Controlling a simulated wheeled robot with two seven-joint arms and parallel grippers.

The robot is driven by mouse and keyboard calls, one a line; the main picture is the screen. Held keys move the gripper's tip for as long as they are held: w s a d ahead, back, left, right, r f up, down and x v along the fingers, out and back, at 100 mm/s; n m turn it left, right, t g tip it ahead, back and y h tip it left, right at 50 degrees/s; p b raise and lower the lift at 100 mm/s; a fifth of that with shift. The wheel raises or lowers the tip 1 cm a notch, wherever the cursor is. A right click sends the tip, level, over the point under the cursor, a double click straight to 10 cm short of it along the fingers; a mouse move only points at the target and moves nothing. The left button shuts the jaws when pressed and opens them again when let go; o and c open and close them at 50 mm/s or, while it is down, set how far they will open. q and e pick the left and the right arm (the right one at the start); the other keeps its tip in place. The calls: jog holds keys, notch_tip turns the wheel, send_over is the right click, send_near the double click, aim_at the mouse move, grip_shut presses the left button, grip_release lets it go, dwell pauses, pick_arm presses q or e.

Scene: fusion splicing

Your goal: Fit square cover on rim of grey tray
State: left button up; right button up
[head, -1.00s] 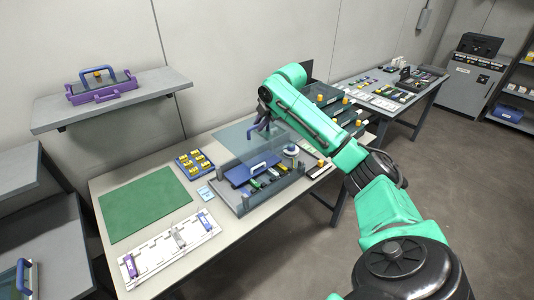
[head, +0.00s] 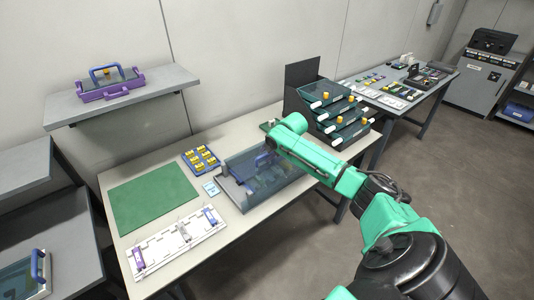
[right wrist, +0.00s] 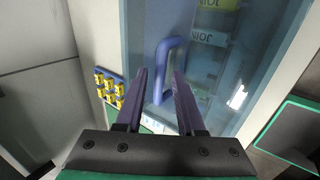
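The see-through bluish cover (head: 290,177) with a blue handle (head: 262,161) lies over the grey tray (head: 236,198) on the near table. Whether its edges sit fully on the rim all round I cannot tell. Tray contents show dimly through it. My right gripper (head: 268,147) is above the cover by the handle. In the right wrist view its two purple fingers (right wrist: 160,73) are spread apart, with the blue handle (right wrist: 161,72) between and just beyond them, and the cover (right wrist: 225,75) below. My left gripper is not in view.
A blue tray of yellow parts (head: 201,159) and a green mat (head: 152,196) lie left of the grey tray. A white fixture board (head: 178,243) is in front. A dark drawer rack (head: 340,115) stands behind right. A wall shelf (head: 150,97) holds a purple-framed item (head: 110,88).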

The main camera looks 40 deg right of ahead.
jog(key=shift+r, duration=0.15)
jog(key=shift+s+r, duration=0.1)
jog(key=shift+r, duration=0.1)
jog(key=b+v, duration=0.1)
jog(key=v, duration=1)
jog(key=shift+r, duration=0.3)
jog(key=shift+s, duration=0.1)
